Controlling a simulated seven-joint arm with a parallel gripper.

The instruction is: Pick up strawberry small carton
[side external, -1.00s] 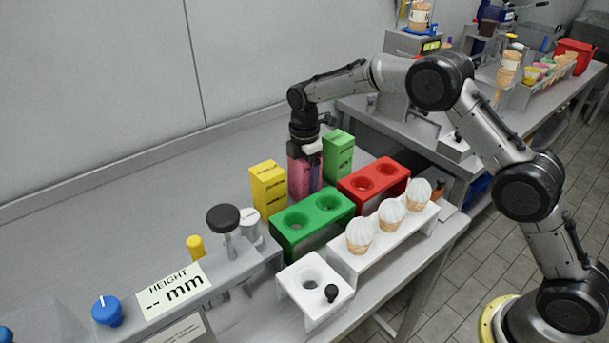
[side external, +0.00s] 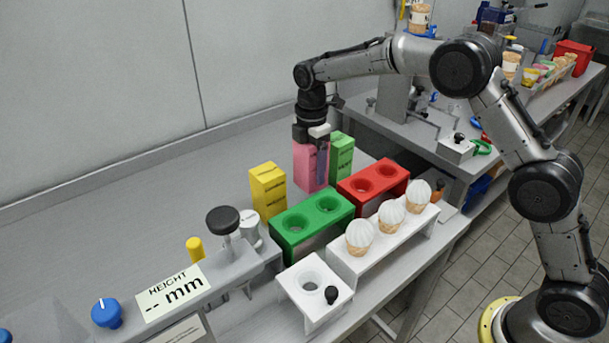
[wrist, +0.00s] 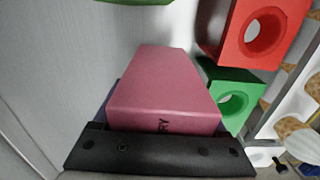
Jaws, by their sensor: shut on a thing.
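The strawberry small carton is a pink box (side external: 306,168) with dark lettering, between the yellow carton and the green carton in the side view. My gripper (side external: 312,140) comes down on it from above and is shut on it. The carton hangs upright, raised above the places of its neighbours. In the wrist view the pink carton (wrist: 165,90) fills the middle, against the dark gripper bar (wrist: 160,155), with part of its lettering showing. One finger covers part of its right face in the side view.
A yellow carton (side external: 267,188) stands left and a green carton (side external: 342,155) right. In front are a green two-hole holder (side external: 290,238), a red two-hole holder (side external: 372,182) and a white rack (side external: 375,245) with cones. The counter behind, toward the wall, is clear.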

